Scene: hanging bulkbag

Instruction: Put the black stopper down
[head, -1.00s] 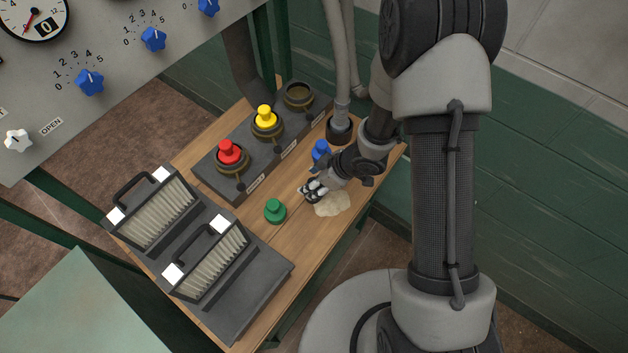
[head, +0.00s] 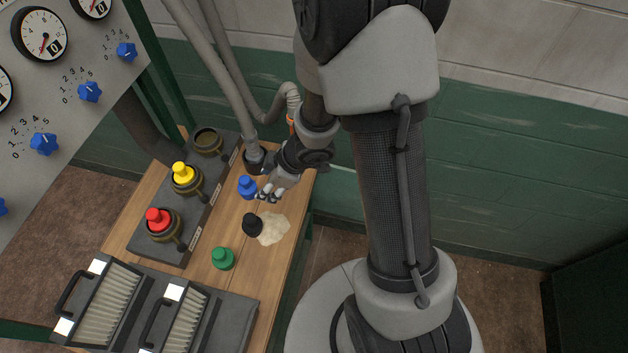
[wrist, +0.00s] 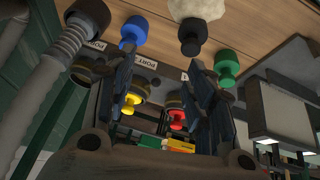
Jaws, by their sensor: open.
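The black stopper (head: 252,224) stands on the wooden bench at the left edge of a pale beige patch (head: 273,229). It also shows in the wrist view (wrist: 192,38), beyond the right finger and apart from it. My gripper (head: 270,194) is open and empty, above the bench near the blue stopper (head: 247,187) and clear of the black one. In the wrist view my gripper's (wrist: 161,65) two fingers stand wide apart with nothing between their tips.
A green stopper (head: 223,258) stands on the bench nearer the filters (head: 109,303). A dark port block holds a red (head: 159,219) and a yellow stopper (head: 184,174); its far port (head: 207,142) is uncapped. A grey hose (head: 240,110) meets a dark fitting close to my gripper.

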